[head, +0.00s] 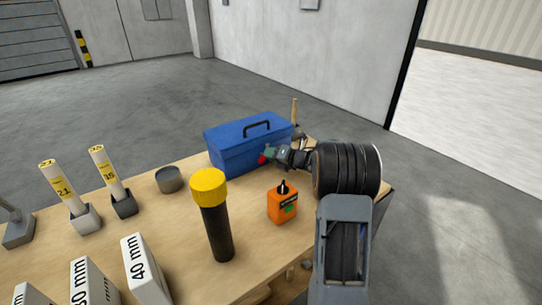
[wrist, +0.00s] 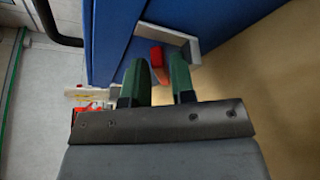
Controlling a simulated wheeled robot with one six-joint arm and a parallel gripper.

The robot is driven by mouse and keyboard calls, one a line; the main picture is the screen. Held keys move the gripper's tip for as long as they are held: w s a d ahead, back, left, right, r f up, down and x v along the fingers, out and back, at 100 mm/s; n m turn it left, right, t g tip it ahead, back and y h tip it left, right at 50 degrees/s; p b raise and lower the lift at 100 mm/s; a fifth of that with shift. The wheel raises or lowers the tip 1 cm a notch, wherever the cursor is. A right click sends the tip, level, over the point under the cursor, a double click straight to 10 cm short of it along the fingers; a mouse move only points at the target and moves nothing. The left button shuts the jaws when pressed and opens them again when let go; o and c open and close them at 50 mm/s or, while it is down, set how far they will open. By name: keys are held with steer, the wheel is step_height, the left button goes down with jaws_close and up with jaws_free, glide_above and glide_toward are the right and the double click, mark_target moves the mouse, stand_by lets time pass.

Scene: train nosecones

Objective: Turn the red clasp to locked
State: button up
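A blue toolbox (head: 236,158) with a dark handle stands at the back of the table. Its red clasp (head: 262,158) shows on the front face beside my gripper (head: 271,153). In the wrist view, the blue toolbox (wrist: 112,30) fills the upper middle, and the red clasp (wrist: 156,60) lies by a grey bracket (wrist: 172,36). My gripper (wrist: 159,78) has its two green fingers apart, with the clasp in the gap between them, closer to the right finger. I cannot tell whether either finger touches it. The clasp's lower end is partly hidden.
An orange box (head: 282,204), a black cylinder with a yellow cap (head: 216,225) and a grey round tin (head: 169,179) stand in front of the toolbox. White labelled blocks (head: 145,268) stand at the front left. A wooden handle (head: 294,110) rises behind the toolbox.

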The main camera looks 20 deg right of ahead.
steer(key=shift+v, duration=3.6)
steer(key=shift+c, duration=0.2)
